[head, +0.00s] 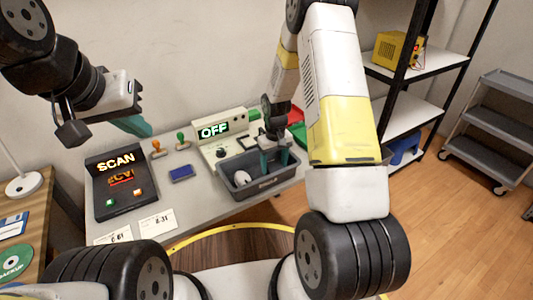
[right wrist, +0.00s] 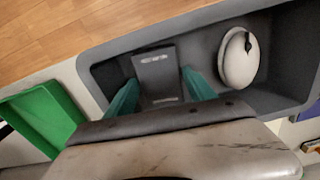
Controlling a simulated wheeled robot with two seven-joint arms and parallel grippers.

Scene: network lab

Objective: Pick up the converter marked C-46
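A dark grey block (right wrist: 156,72) with a small pale label lies in the grey bin (right wrist: 100,60). The label is too blurred to read, so I cannot tell if it is the converter C-46. My right gripper (right wrist: 161,86) reaches into the bin with its teal fingers apart, one on each side of the block. I cannot tell whether they touch it. In the head view, my right gripper (head: 274,160) points down into the bin (head: 262,184) and hides the block. My left gripper (head: 133,124) is raised at the left; its finger gap is not clear.
A white mouse (right wrist: 239,57) lies in the bin beside the block. A SCAN device (head: 120,190), a panel reading OFF (head: 213,131), two stamps, a blue pad (head: 181,173) and paper cards share the table. A green tray (right wrist: 42,118) is close by. Shelves (head: 420,65) stand at right.

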